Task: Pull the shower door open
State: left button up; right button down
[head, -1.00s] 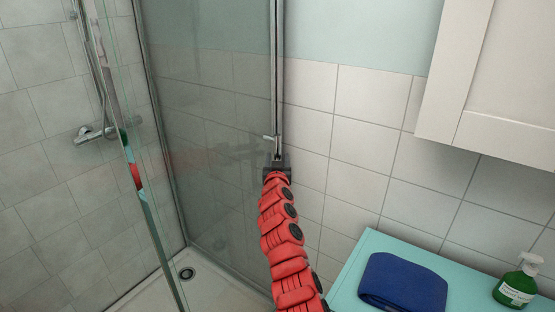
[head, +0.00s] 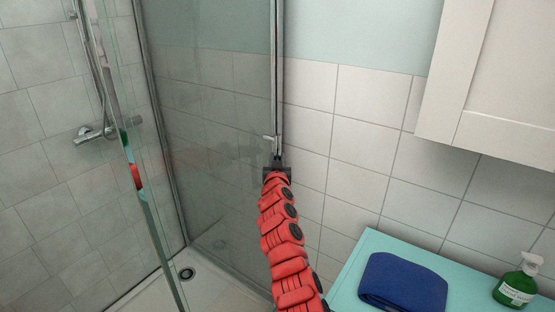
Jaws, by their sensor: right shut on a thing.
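The shower door (head: 205,100) is a grey-tinted glass panel with a metal edge post on its right side, standing near the tiled wall. A small metal handle (head: 270,139) shows at that edge, just above my gripper. My right gripper (head: 276,160) is at the end of the red arm and is shut at the handle; its fingers and the handle's lower part are mostly hidden. My left gripper is not in view.
A clear glass panel (head: 133,165) stands at the left, before the shower mixer (head: 95,133). A turquoise counter (head: 370,245) at the lower right holds a folded blue towel (head: 403,284) and a green soap bottle (head: 517,286). A white cabinet (head: 490,80) hangs above.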

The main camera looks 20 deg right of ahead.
dwell(0.8)
jog(key=b, duration=1.5)
send_over(199, 214)
jog(key=s, duration=0.6)
jog(key=shift+d+r, duration=0.2)
jog(key=shift+d, duration=0.15)
jog(key=c, duration=1)
grip_release()
jog(key=shift+w, duration=0.1)
jog(key=o, duration=0.3)
jog(key=shift+a+f, duration=0.1)
jog(key=shift+a, duration=0.15)
